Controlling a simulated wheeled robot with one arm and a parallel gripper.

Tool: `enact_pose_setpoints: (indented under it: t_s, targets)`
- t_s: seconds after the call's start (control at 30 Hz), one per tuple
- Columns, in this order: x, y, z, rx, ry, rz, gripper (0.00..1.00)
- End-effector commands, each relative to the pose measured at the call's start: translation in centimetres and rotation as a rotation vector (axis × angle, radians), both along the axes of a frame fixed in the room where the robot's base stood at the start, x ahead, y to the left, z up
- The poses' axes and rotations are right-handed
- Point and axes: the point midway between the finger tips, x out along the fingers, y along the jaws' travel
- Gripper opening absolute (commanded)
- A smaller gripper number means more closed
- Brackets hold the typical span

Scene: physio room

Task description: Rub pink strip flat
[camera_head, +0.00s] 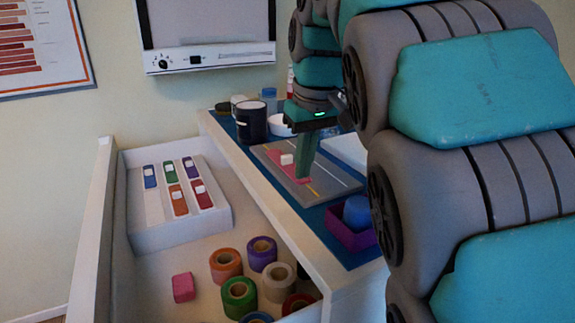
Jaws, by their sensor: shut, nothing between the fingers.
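The pink strip (278,158) lies on a grey board (330,175) with pale lines, on the blue-topped counter. A small white block (287,160) sits at the strip, near its middle. My gripper (303,178) points down with its green fingers shut and empty. Its tips are at the strip's near right end and hide part of it. I cannot tell whether they touch the strip.
A dark mug (252,121) and other containers stand behind the board. A purple tray (349,232) with a blue object is in front. The open drawer (190,255) holds tape rolls (239,296), a pink block (183,287) and a box of coloured pieces (180,235).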

Motion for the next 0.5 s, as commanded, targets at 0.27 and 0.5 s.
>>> enact_pose_setpoints:
  t_s: [0.27,0.5]
  targets:
    - [-0.5,-0.2,0.0,-0.001,0.001,0.000,0.00]
    - [-1.4,-0.6,0.1,-0.001,-0.002,0.000,0.00]
